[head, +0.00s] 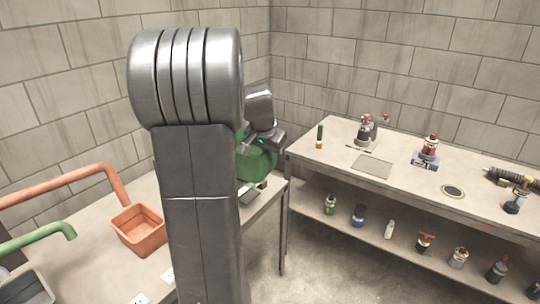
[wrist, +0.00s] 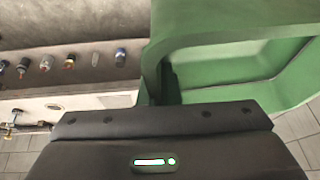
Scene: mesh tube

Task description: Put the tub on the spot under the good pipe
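A green tub (head: 256,165) hangs at my gripper (head: 262,138), past my arm in the head view, near the back right corner of the left table. In the wrist view the green tub (wrist: 225,60) fills the upper right, its inside visible and empty. A dark finger shows inside its wall, and the gripper appears shut on that wall. An orange pipe (head: 75,182) bends down over an orange tub (head: 138,238) on the left table. My arm hides much of the left table.
The left table (head: 92,255) bears small white labels (head: 167,275) at its front. A workbench (head: 400,190) at right holds tools and a grey plate (head: 371,165), with several bottles on its lower shelf. Floor (head: 330,265) shows between the tables. Block walls stand behind.

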